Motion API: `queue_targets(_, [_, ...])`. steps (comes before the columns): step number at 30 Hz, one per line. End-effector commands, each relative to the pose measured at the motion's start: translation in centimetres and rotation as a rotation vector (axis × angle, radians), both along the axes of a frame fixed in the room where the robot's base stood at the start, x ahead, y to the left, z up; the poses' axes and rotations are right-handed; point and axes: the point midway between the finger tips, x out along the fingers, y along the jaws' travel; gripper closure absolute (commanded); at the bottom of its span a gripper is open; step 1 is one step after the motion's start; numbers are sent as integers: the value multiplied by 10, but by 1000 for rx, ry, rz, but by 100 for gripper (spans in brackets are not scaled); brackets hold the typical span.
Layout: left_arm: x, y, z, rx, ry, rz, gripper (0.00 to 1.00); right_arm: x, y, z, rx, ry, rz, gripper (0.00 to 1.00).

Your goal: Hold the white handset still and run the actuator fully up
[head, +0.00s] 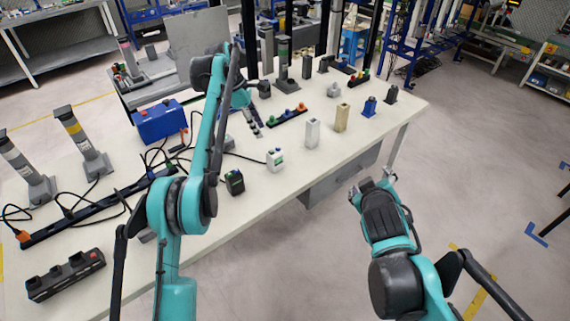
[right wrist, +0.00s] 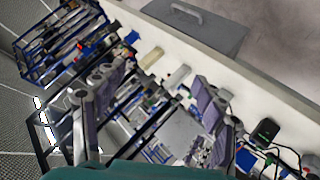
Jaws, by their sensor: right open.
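The white handset (head: 275,160) stands on the table near its front edge, with a dark cable running to it from the left. Several grey column actuators stand on the table: one with a yellow band (head: 82,143), one at the far left (head: 27,171) and one at the back (head: 283,65). I cannot tell which one the white handset drives. My left gripper (head: 248,112) is over the table behind the handset, apart from it; its fingers are too unclear to read. My right gripper (head: 374,186) is open and empty beyond the front edge, right of the handset.
A black handset (head: 234,182) stands left of the white one. A blue box (head: 160,121), cables and a long black strip (head: 95,208) lie at left. Grey and beige blocks (head: 312,133) stand along the right part. A grey drawer (head: 340,175) hangs below the table.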

Motion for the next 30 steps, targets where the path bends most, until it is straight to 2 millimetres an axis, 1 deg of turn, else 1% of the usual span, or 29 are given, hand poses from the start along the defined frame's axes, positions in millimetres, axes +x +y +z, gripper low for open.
queue_targets(1, [0,0,0,0,0,0,66,25,-4,15,-116,-45,50,29])
queue_targets(3, [0,0,0,0,0,-1,66,55,-5,35,-291,-107,126,29])
queue_targets(5, [0,0,0,0,0,-1,66,79,-1,49,-441,-155,195,29])
queue_targets(6, [0,0,0,0,0,-1,66,95,3,58,-543,-185,242,29])
queue_targets(7, [0,0,0,0,0,-1,66,106,8,64,-619,-206,278,29])
queue_targets(10, [0,0,0,0,0,-1,66,140,28,75,-873,-269,404,29])
queue_targets(12, [0,0,0,0,-1,-1,66,161,46,76,-1050,-308,496,29])
queue_targets(14, [0,0,0,0,-1,-1,66,177,64,72,-1201,-340,580,29])
queue_targets(17, [0,0,0,0,-1,-1,66,198,96,53,-1449,-383,727,29])
queue_targets(18, [0,0,0,0,-1,-1,66,204,109,42,-1547,-399,789,29])
queue_targets(20, [0,0,0,0,-1,-1,66,213,128,21,-1689,-421,886,29])
queue_targets(21, [0,0,0,0,-1,-1,66,217,140,4,-1782,-435,953,29])
queue_targets(23, [0,0,0,0,-1,-1,66,221,156,-24,-1913,-453,1052,29])
queue_targets(24, [0,0,0,0,-1,-1,66,222,165,-43,-1992,-464,1119,29])
queue_targets(26, [0,0,0,0,-1,-1,66,222,176,-72,-2096,-478,1214,29])
queue_targets(27, [0,0,0,0,-1,-1,66,222,181,-89,-2156,-485,1270,29])
queue_targets(30, [0,0,0,0,-1,-1,66,219,189,-125,-2264,-499,1385,29])
